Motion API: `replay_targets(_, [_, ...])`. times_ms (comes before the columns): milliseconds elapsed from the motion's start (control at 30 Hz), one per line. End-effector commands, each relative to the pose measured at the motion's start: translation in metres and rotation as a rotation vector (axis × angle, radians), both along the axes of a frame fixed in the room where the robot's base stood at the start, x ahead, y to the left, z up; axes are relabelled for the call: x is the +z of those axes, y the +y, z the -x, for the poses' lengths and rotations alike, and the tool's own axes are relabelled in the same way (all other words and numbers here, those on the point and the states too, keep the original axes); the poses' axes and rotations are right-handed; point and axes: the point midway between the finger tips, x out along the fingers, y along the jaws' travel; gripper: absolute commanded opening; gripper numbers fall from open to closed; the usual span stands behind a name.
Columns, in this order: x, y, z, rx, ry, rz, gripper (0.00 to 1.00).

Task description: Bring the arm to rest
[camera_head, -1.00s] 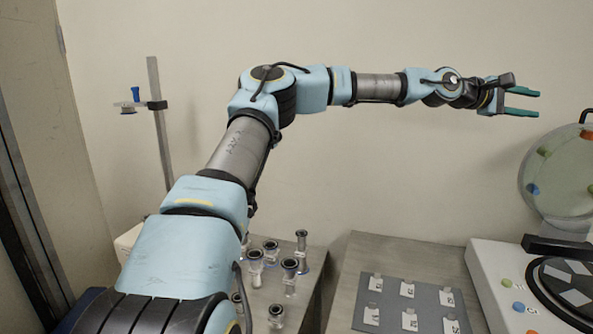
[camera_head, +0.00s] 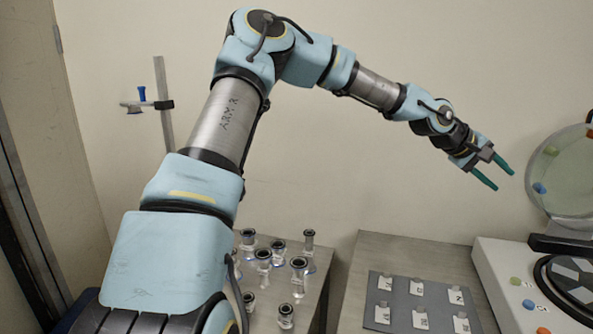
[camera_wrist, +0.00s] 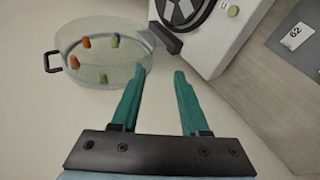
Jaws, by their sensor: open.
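My gripper (camera_head: 498,176) has two green fingers that stand apart with nothing between them. In the head view it hangs in the air at the right, to the left of the round clear lid and above the bench. The arm rises from the lower left, bends at a high elbow and slopes down to the right. In the wrist view the open fingers (camera_wrist: 155,90) point toward the lid and the white machine.
A white machine (camera_head: 500,290) with coloured buttons stands at the right, its clear lid (camera_head: 560,180) raised. A grey mat with labelled tags (camera_head: 395,318) lies on the bench (camera_head: 400,252). Several glass pieces (camera_head: 263,258) stand at lower middle. A stand (camera_head: 160,90) is at the left.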

Motion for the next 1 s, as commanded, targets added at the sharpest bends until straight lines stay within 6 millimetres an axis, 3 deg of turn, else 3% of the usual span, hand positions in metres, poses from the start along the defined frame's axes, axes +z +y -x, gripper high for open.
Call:
replay_targets(133, [-0.060, 0.075, -0.010, -0.035, -0.140, -0.231, 0.45])
replay_targets(300, [-0.105, 0.190, -0.028, -0.053, -0.243, -0.491, 0.45])
replay_targets(533, [-0.122, 0.357, -0.029, -0.032, -0.266, -0.774, 0.45])
replay_targets(700, [-0.116, 0.468, 0.002, 0.012, -0.217, -0.905, 0.45])
replay_targets(833, [-0.111, 0.525, 0.034, 0.043, -0.168, -0.944, 0.45])
replay_targets(1000, [-0.109, 0.555, 0.061, 0.065, -0.129, -0.950, 0.45])
